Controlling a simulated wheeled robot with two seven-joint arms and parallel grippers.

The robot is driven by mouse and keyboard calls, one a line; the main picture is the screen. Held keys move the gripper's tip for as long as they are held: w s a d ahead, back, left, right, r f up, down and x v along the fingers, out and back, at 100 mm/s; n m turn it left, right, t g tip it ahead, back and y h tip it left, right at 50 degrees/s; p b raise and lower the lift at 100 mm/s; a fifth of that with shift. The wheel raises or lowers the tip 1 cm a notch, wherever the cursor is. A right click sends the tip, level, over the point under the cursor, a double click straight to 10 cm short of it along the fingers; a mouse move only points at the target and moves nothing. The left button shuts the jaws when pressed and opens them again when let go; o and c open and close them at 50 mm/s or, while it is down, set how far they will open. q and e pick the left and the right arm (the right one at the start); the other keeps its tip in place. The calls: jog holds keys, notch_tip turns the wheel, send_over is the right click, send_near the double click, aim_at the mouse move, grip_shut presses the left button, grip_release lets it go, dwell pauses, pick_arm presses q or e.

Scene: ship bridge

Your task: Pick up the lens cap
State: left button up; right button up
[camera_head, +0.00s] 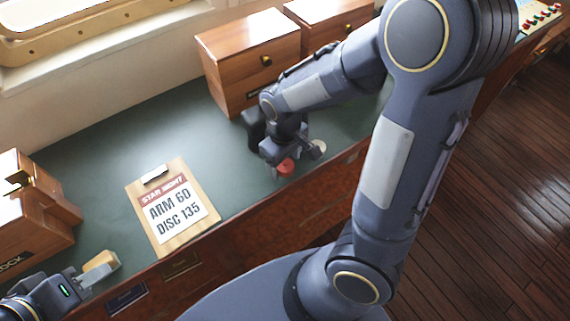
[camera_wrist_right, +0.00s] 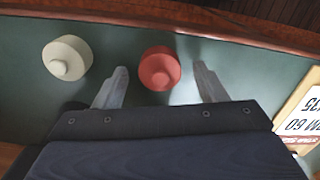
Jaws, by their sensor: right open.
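Two round, knobbed cap-like pieces lie on the green desk top; I cannot tell for sure which is the lens cap. The red one (camera_head: 285,168) sits just below my right gripper (camera_head: 281,155) in the head view, partly covered by it. In the right wrist view the red piece (camera_wrist_right: 159,68) lies between the two spread fingers of my right gripper (camera_wrist_right: 161,72), with room on both sides. The off-white one (camera_head: 319,149) also shows left of the fingers in the wrist view (camera_wrist_right: 67,58). My left gripper (camera_head: 98,273) is at the lower left, by a tan piece (camera_head: 101,261); whether it grips it is unclear.
A clipboard (camera_head: 171,208) reading "ARM 60 DISC 135" lies on the desk (camera_head: 110,165). Wooden drawer boxes (camera_head: 250,60) stand at the back, and another wooden box (camera_head: 30,210) stands at left. The desk's front edge runs close to the red piece.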

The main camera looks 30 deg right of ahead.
jog(key=shift+f, duration=0.3)
jog(key=c, duration=1)
jog(key=shift+r, duration=0.1)
jog(key=shift+c, duration=0.2)
